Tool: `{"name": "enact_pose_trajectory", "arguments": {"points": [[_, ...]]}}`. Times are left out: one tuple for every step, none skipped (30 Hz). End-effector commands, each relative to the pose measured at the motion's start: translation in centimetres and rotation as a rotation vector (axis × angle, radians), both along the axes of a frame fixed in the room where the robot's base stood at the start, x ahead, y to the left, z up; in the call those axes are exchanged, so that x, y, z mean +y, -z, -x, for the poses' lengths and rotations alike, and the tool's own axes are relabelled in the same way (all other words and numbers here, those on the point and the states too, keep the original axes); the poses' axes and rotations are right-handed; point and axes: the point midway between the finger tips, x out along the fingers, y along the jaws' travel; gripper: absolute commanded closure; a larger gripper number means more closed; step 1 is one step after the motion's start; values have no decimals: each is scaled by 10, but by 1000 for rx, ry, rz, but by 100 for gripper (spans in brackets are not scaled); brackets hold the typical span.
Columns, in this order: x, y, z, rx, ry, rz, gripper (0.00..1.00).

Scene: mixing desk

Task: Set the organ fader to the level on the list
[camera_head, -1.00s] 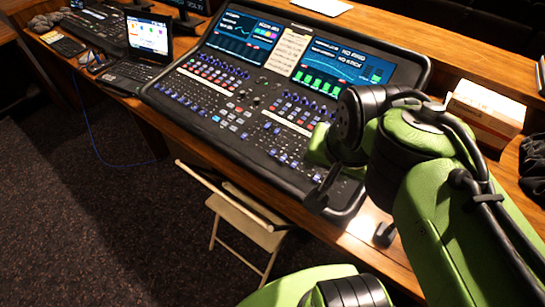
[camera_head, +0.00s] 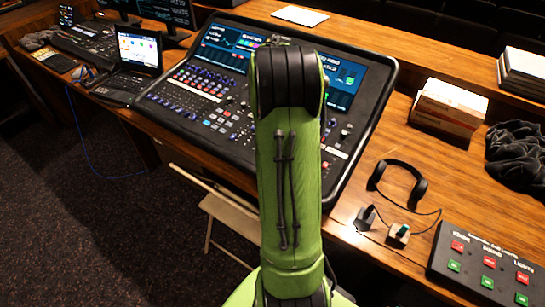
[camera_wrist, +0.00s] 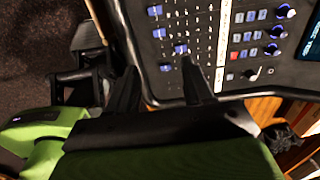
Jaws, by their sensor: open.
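The mixing desk (camera_head: 187,95) fills the middle of the head view, and my arm covers part of its right half. In the wrist view, several blue fader caps (camera_wrist: 181,48) sit at different heights on the black panel (camera_wrist: 205,15). I cannot read which one is the organ fader. My gripper (camera_wrist: 160,88) is open, its two dark fingers apart near the panel's edge, with blue caps just beyond and between the tips. I cannot tell whether it touches any cap. The gripper and the list are hidden behind my arm in the head view.
A laptop (camera_head: 138,53) stands left of the desk. Headphones (camera_head: 398,183), a white-and-brown box (camera_head: 448,108), dark cloth (camera_head: 515,155) and a button box (camera_head: 484,265) lie to the right. A folding chair (camera_head: 225,215) stands in front of the desk.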

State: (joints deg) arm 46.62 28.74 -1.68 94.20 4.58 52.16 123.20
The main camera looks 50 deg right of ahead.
Motion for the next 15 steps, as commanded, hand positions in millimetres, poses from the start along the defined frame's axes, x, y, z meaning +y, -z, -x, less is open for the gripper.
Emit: {"name": "enact_pose_trajectory", "arguments": {"points": [[-1, 16, 1, 6, 0, -6, 49], [-1, 24, 1, 5, -1, -5, 49], [-2, 34, 0, 4, -2, -5, 49], [-3, 42, 0, 5, -3, -6, 49], [-3, 50, 0, 5, -3, -6, 49], [-5, 60, 0, 4, -3, -5, 49], [-5, 67, 0, 4, -3, -6, 49], [-6, 75, 0, 4, -3, -5, 49], [-7, 85, 0, 4, -3, -5, 49], [-8, 91, 0, 5, -3, -5, 49], [-9, 98, 0, 4, -3, -4, 49], [-9, 106, 0, 4, -3, -4, 49], [-10, 111, -1, 3, -4, -3, 49], [-11, 115, -1, 3, -4, -4, 49], [-11, 120, -1, 2, -4, -2, 49]]}}
